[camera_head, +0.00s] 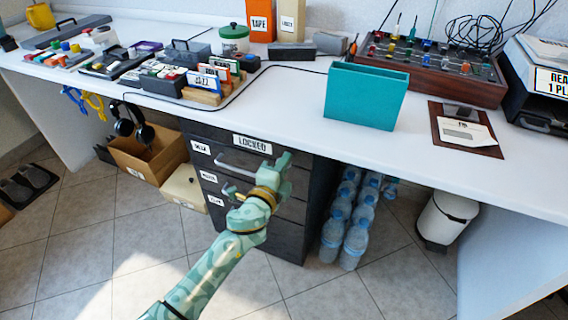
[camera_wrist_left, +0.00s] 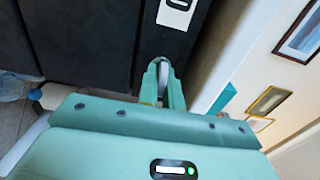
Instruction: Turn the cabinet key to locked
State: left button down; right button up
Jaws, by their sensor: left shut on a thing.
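The dark cabinet (camera_head: 222,136) stands under the white desk, with a "LOCKED" label (camera_head: 252,143) near its top edge and metal drawer handles below. My left gripper (camera_head: 285,160) is at the cabinet's upper right front. In the left wrist view, its fingers (camera_wrist_left: 163,82) are shut on a narrow silvery thing (camera_wrist_left: 164,74), likely the key, against the dark front. The gripper hides the key and lock in the head view, so I cannot tell the key's angle. My right gripper is not in view.
A teal box (camera_head: 365,95) stands on the desk above the cabinet. Water bottles (camera_head: 355,230) stand on the floor right of the cabinet. A cardboard box (camera_head: 150,155) and a cream bin (camera_head: 184,188) are at its left.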

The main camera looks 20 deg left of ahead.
pick_arm(q)
jog(key=shift+s+d+f, duration=0.1)
jog(key=shift+f, duration=0.05)
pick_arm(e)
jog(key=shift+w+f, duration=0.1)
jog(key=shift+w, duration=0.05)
pick_arm(q)
jog(key=c, duration=1.6)
grip_release()
jog(key=shift+o, duration=0.2)
jog(key=shift+s, duration=0.45)
jog(key=s+p, duration=0.1)
jog(key=s, duration=1.4)
jog(key=shift+s+a, duration=0.15)
jog(key=shift+a, duration=0.15)
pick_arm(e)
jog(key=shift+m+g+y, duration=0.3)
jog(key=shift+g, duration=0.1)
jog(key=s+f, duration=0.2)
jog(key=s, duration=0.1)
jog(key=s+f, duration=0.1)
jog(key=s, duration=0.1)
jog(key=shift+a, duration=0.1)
